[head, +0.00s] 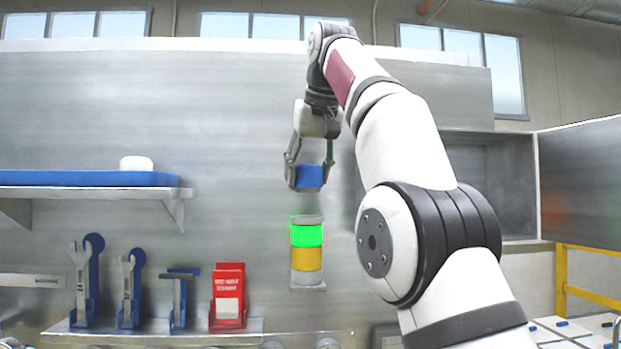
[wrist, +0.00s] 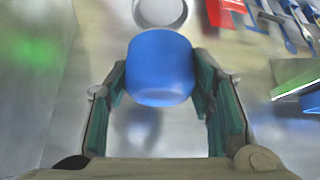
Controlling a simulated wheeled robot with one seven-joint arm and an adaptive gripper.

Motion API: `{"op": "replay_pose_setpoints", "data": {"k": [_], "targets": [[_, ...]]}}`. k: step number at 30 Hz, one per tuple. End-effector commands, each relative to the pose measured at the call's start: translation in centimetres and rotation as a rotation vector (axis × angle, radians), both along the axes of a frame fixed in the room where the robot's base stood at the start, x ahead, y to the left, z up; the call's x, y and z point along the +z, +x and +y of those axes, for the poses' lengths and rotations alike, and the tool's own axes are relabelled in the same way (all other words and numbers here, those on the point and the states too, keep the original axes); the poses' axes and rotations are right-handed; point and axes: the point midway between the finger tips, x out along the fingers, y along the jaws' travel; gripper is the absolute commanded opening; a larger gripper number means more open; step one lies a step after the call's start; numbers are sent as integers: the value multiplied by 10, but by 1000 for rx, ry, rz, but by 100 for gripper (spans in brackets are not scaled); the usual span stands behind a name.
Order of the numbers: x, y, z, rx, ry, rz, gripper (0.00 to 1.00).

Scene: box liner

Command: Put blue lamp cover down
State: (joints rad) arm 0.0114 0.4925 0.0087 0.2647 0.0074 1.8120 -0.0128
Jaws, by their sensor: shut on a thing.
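The blue lamp cover (head: 309,176) is held between the fingers of my gripper (head: 310,172), in the air above the signal lamp stack. In the wrist view the blue cover (wrist: 160,68) sits between the two green-padded fingers of my gripper (wrist: 160,85). In the head view the stack has a lit green lamp section (head: 307,236) on top of an orange section (head: 307,259). A pale grey ring or cap tops the green section. In the wrist view a round grey-white piece (wrist: 160,12) shows beyond the blue cover.
A shelf with a blue mat (head: 85,178) and a small white round piece (head: 136,163) is on the left. Below it, a lower shelf holds wrenches (head: 80,285), another tool and a red holder (head: 228,297). An open cabinet (head: 490,185) is on the right behind my arm.

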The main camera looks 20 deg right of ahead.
Motion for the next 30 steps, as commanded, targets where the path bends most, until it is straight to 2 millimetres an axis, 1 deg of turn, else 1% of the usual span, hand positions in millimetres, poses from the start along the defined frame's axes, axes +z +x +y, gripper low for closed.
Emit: {"op": "replay_pose_setpoints", "data": {"k": [8,16,24,30], "targets": [[-2,3,2,0,0,0,21],[-8,4,2,0,0,1,21],[-25,1,2,0,0,4,21],[-35,2,2,0,0,0,21]]}}
